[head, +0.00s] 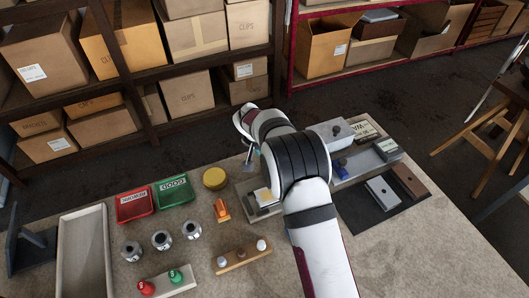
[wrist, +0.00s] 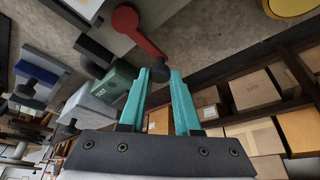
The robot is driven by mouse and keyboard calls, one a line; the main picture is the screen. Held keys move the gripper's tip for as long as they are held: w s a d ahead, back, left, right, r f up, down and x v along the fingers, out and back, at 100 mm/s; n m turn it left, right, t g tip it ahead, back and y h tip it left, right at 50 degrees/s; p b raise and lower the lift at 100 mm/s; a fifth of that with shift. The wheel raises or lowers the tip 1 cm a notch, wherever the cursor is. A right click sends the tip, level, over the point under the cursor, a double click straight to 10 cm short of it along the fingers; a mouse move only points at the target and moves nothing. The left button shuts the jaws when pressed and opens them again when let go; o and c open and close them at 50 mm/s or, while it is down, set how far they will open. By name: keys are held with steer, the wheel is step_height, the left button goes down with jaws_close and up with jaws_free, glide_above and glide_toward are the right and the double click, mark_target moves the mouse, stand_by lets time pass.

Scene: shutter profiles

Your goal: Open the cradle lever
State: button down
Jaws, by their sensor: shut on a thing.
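In the wrist view the cradle lever (wrist: 144,38) is a red arm with a round end at its top. Its lower end reaches down to a dark knob (wrist: 158,72) between the teal fingertips of my gripper (wrist: 160,76). My gripper is shut on this knob. In the head view my gripper (head: 249,152) points down at the back left of a long grey fixture, and my arm covers the middle of that fixture. The lever is too small and covered to make out there.
A yellow round piece (head: 215,178), a green tray (head: 173,191) and a red tray (head: 134,204) stand left of my arm. A dark mat (head: 365,222) with grey and brown blocks lies right. Shelves with boxes stand behind.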

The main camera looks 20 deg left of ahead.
steer(key=c, duration=0.6)
jaws_free()
steer(key=shift+c, duration=0.2)
steer(key=shift+r, duration=0.1)
steer(key=v, duration=1.5)
steer(key=shift+r, duration=0.3)
